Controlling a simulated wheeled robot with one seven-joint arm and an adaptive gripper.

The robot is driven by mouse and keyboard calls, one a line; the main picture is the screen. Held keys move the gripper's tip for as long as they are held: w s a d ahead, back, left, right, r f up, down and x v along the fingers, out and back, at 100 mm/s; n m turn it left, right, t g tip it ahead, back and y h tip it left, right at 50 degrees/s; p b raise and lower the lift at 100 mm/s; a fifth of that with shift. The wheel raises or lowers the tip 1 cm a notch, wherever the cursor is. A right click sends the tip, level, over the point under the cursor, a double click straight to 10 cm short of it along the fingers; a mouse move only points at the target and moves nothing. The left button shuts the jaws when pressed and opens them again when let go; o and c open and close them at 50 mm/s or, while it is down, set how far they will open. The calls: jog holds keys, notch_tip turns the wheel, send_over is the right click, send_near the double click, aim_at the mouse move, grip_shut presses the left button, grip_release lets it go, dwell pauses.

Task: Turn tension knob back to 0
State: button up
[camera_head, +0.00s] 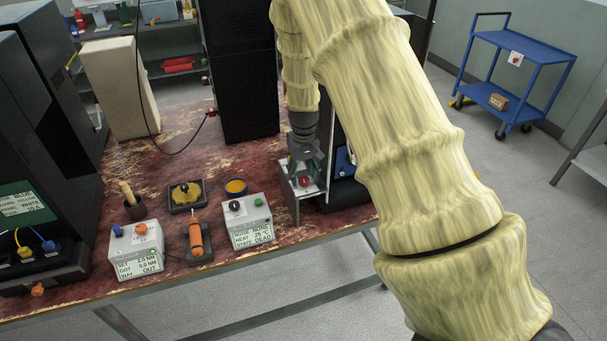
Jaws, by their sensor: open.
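My gripper (304,160) points down at the right part of the bench, open, over a small metal-sided unit (293,205). A red knob or button (305,181) shows on that unit just below the fingers; I cannot tell whether they touch it. No knob is readably marked as tension. A grey box (135,248) reading SET 2.0 NM, GOT 0.0 NM, WAY OUT has a blue knob (117,230) and an orange knob (141,229) on top. Another grey box (248,220), reading HEAT 25 °C and STATE DEAD, has a black knob (234,206).
The worn red bench (250,280) also holds an orange-handled tool (195,232), a black tray (187,195) with something yellow, and a small round tub (235,187). A tall black cabinet (240,80) stands behind. A blue cart (515,70) stands on the floor at right.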

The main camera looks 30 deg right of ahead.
jog(key=shift+f, duration=0.45)
jog(key=c, duration=1)
jog(key=shift+n, duration=0.3)
jog(key=shift+n, duration=0.5)
